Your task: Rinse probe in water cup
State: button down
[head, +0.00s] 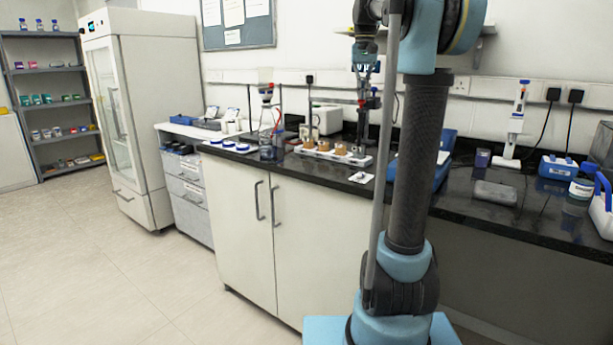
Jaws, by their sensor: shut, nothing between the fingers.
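My gripper (365,70) hangs high over the back of the dark bench, with its fingers together. A slim dark upright with a red part, perhaps the probe or its stand (362,105), stands just below it in the picture. I cannot tell whether the two touch. Several cups with brown contents (324,146) stand in a row on a white tray (333,157). A small clear bluish vessel, possibly the water cup (278,145), stands left of the tray. Its contents are too small to make out.
Blue-rimmed white dishes (229,143) lie at the bench's left end. A clear flask (266,120) stands on a support near them. A white pipette on a stand (517,115) and a blue box (558,167) are at right. My arm hides the bench's middle.

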jog(key=shift+r, duration=3.45)
